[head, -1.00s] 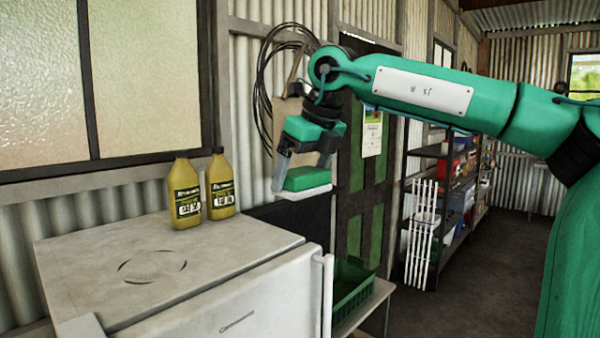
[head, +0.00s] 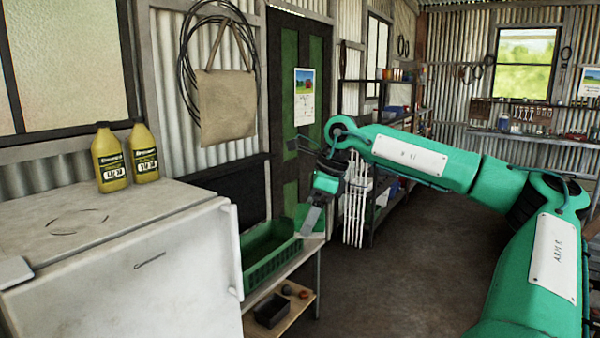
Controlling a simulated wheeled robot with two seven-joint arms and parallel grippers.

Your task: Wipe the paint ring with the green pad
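The paint ring (head: 78,222) is a faint, dark, broken circle on the pale top of a white fridge (head: 120,195). My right gripper (head: 310,218) is away to the right of the fridge, near the far end of the green crate. It looks shut on the green pad (head: 301,213), which has a pale underside; a grey finger covers part of the pad. The pad is well apart from the ring. My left gripper is not in view.
Two yellow bottles (head: 110,160) (head: 144,155) stand at the back of the fridge top. A green crate (head: 268,262) sits on a bench right of the fridge, with a dark box (head: 271,311) on the shelf below. Open floor lies further right.

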